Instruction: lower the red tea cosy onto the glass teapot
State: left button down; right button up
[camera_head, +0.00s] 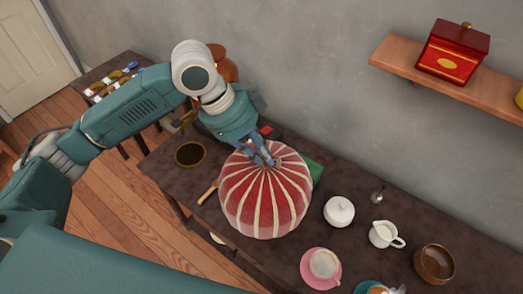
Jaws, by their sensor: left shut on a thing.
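The red tea cosy (262,200), domed with cream stripes, is in the middle of the head view, above or on the dark table. My left gripper (266,160) comes down from the upper left and is shut on the top of the cosy. The glass teapot does not show; I cannot tell whether it is under the cosy. The cosy's lower edge against the table is hard to make out from above. My right gripper is out of view.
Right of the cosy stand a white lidded pot (339,211), a white jug (385,235), a brown bowl (434,264) and a pink saucer (308,272) with a cup. A green thing (316,172) is close behind. A red tin (453,52) sits on the wall shelf (402,62).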

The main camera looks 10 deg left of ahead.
aim_at(257, 166)
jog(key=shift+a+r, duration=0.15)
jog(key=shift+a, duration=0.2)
pick_arm(q)
jog(key=shift+f, duration=0.2)
jog(key=shift+f+b, duration=0.6)
jog(key=shift+f, duration=0.9)
jog(key=shift+f+b, duration=0.7)
jog(key=shift+f, duration=1.35)
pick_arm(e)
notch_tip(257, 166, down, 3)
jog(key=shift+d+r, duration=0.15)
pick_arm(q)
jog(key=shift+p, duration=0.5)
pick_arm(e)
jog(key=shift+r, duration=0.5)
